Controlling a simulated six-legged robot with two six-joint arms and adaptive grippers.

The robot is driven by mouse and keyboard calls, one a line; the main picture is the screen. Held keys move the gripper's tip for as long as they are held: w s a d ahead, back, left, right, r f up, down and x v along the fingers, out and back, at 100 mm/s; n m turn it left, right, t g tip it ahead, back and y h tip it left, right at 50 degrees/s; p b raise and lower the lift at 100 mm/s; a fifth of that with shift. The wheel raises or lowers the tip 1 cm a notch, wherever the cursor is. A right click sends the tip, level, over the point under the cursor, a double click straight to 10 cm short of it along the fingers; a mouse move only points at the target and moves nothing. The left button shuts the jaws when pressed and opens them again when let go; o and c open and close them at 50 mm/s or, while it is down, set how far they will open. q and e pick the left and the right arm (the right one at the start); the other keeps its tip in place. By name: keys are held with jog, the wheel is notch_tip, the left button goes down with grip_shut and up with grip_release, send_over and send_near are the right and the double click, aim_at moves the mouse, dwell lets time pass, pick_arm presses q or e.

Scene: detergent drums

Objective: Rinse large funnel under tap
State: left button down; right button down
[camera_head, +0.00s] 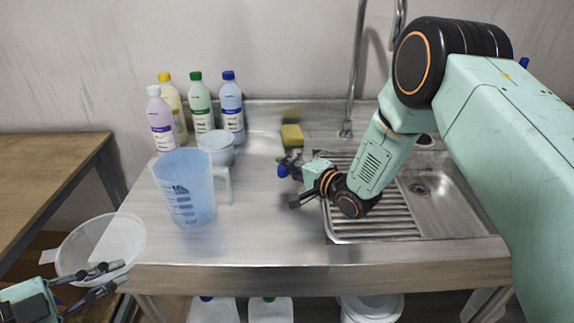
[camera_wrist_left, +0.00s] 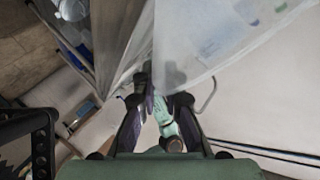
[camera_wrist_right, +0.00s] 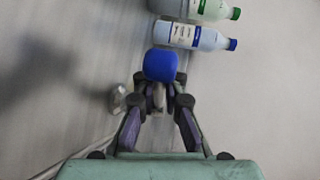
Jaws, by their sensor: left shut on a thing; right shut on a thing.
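The large funnel (camera_head: 103,240) is white and translucent, held off the front left edge of the counter. My left gripper (camera_head: 108,278) is shut on its rim; in the left wrist view the funnel (camera_wrist_left: 205,35) fills the top, above the fingers (camera_wrist_left: 158,88). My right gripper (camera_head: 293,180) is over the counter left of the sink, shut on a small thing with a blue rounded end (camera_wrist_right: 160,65). Most of that thing is hidden by the fingers. The tap (camera_head: 356,70) rises behind the sink (camera_head: 460,205), whose basin is partly hidden by my right arm.
A blue measuring jug (camera_head: 187,190) stands on the counter (camera_head: 250,225), with a white tub (camera_head: 217,150) and several capped bottles (camera_head: 201,103) behind it. A yellow sponge (camera_head: 291,136) lies near the wall.

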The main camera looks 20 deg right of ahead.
jog(key=shift+d, duration=0.15)
jog(key=shift+s+d+n+g+y, duration=0.25)
jog(key=shift+n+g+y, duration=0.25)
jog(key=shift+n+y, duration=0.2)
jog(key=shift+s+d+n+g+y, duration=0.1)
jog(key=shift+d+n+g+y, duration=0.15)
jog(key=shift+n+g+y, duration=0.45)
pick_arm(q)
jog(key=shift+f, duration=0.1)
pick_arm(e)
jog(key=shift+s+d+r+n+g+y, duration=0.1)
jog(key=shift+d+n+g+y, duration=0.1)
jog(key=shift+n+g+y, duration=0.25)
jog(key=shift+s+d+f+n+g+y, duration=0.1)
jog(key=shift+d+n+g+y, duration=0.1)
jog(key=shift+n+g+y, duration=0.25)
jog(key=shift+s+d+r+n+g+y, duration=0.1)
jog(key=shift+d+n+g+y, duration=0.15)
jog(key=shift+y, duration=0.35)
pick_arm(q)
jog(key=shift+d, duration=0.1)
pick_arm(e)
jog(key=c, duration=1.4)
grip_release()
jog(key=shift+a, duration=0.1)
jog(key=v, duration=1.2)
